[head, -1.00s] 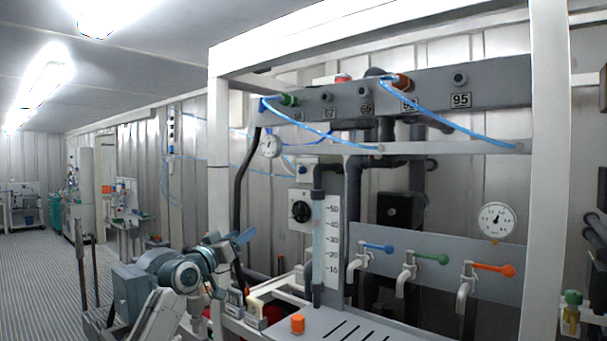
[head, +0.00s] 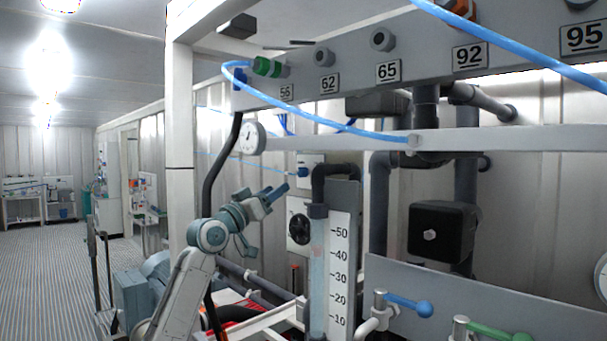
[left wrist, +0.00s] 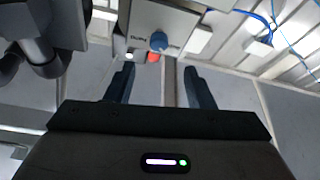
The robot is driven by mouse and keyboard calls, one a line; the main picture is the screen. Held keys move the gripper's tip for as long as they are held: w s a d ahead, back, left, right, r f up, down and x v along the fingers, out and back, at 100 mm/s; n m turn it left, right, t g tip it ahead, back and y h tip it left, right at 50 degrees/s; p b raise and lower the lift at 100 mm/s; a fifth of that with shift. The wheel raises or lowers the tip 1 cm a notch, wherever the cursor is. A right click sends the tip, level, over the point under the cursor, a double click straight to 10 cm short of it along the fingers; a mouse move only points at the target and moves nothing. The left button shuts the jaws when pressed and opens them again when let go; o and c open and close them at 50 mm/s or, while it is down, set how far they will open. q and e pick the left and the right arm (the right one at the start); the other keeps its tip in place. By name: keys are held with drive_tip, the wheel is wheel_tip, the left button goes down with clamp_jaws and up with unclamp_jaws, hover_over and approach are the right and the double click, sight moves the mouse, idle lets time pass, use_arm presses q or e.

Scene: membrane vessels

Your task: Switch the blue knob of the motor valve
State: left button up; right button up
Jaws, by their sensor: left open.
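The blue knob (head: 303,172) sits on a white box (head: 315,160) on the back wall, behind the clear level tube, in the head view. In the left wrist view, the blue knob (left wrist: 158,41) shows on the underside or face of the white box (left wrist: 140,20), with a red part (left wrist: 153,57) beside it. My left gripper (head: 281,182) is open and empty, just left of the knob in the head view. In the left wrist view the two fingers (left wrist: 158,75) stand apart, with the knob beyond them and between their lines. My right gripper is not in view.
The upright level tube (head: 318,255) with its scale (head: 340,270) stands right of my arm. A white frame post (head: 180,130) rises behind my arm. A black dial (head: 298,228) is below the knob. Blue (head: 410,305) and green (head: 500,332) tap levers are at lower right.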

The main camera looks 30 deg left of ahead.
sight(300, 174)
use_arm(q)
drive_tip(key=p+x, duration=0.5)
drive_tip(key=x, duration=0.4)
drive_tip(key=shift+r, duration=0.1)
drive_tip(key=shift+w+r+p, duration=0.1)
drive_tip(key=shift+w+p, duration=0.15)
drive_tip(key=shift+p, duration=0.1)
drive_tip(key=shift+w+d+r, duration=0.1)
drive_tip(key=shift+w, duration=0.15)
drive_tip(key=c, duration=1)
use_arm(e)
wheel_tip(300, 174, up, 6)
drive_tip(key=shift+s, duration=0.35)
